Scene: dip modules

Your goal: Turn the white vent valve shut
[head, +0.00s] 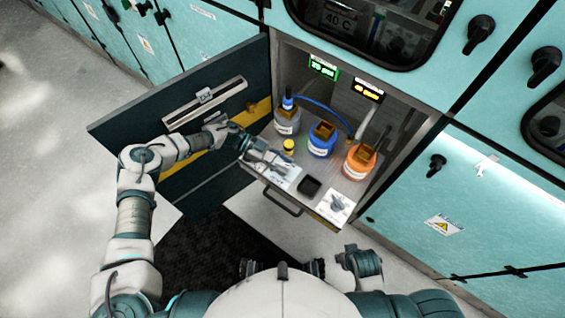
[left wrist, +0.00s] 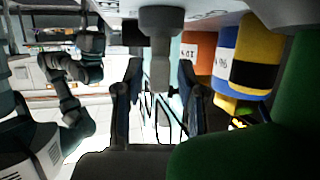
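My left gripper (head: 268,158) reaches over the pull-out shelf (head: 305,222) of the open cabinet, in front of the bottles. In the left wrist view its two fingers (left wrist: 158,98) stand apart. A dark grey knob-like part with a paler stem (left wrist: 160,75) shows between or beyond them; I cannot tell whether they touch it. I cannot clearly make out a white vent valve in either view; the gripper may hide it. A teal and grey part of my right arm (head: 360,264) shows low in the head view, but its fingers are not clear.
A black block (head: 310,187) sits on the shelf. The open door (head: 185,125) flanks my left arm.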

